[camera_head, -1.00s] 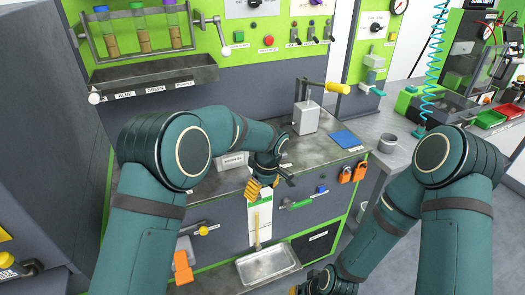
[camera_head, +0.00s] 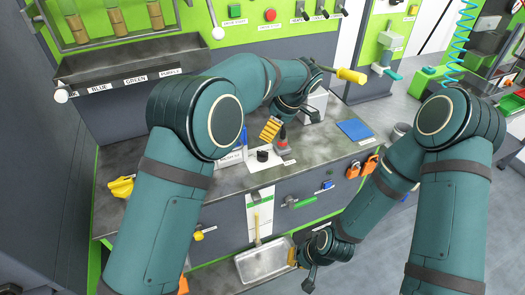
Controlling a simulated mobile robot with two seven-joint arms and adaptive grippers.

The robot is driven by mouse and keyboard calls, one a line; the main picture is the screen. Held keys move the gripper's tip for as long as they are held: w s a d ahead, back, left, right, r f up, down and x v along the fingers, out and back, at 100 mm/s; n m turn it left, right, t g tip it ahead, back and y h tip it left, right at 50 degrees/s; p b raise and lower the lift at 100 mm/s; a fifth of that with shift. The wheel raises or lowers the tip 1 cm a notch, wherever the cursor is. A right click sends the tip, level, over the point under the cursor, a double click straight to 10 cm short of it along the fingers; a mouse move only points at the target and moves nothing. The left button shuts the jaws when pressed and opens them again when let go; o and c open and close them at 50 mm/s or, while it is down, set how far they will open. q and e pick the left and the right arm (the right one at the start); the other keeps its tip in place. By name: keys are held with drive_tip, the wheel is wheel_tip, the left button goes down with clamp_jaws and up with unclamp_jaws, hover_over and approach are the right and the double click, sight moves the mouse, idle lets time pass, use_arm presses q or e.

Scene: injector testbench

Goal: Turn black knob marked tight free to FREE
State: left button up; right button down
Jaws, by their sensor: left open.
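A small black knob (camera_head: 262,155) stands on a white plate on the grey worktop; its marking is too small to read, so I cannot tell whether it is the TIGHT/FREE knob or how it is set. My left gripper (camera_head: 270,130), with yellow fingertips, is open just above and right of the knob in the picture, apparently not touching it. A grey and red object (camera_head: 283,146) stands close by its fingertips. My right gripper (camera_head: 300,262) is low in front of the cabinet, beside a metal tray; its finger gap is unclear.
A grey block with a yellow-handled lever (camera_head: 350,76) stands behind my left wrist. A blue pad (camera_head: 354,130) lies on the worktop at right. A blue upright item (camera_head: 243,137) and a yellow object (camera_head: 121,187) are to the left. The metal tray (camera_head: 263,262) sits below.

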sight(263, 152)
use_arm(q)
drive_tip(key=x, duration=0.3)
drive_tip(key=d+x, duration=0.1)
drive_tip(key=x, duration=0.7)
drive_tip(key=shift+d+f+b, duration=0.25)
drive_tip(key=shift+b, duration=0.1)
drive_tip(key=shift+s+a+f, duration=0.15)
drive_tip(key=shift+s+f, duration=0.05)
drive_tip(key=shift+f, duration=0.05)
drive_tip(key=shift+w+f, duration=0.1)
clamp_jaws()
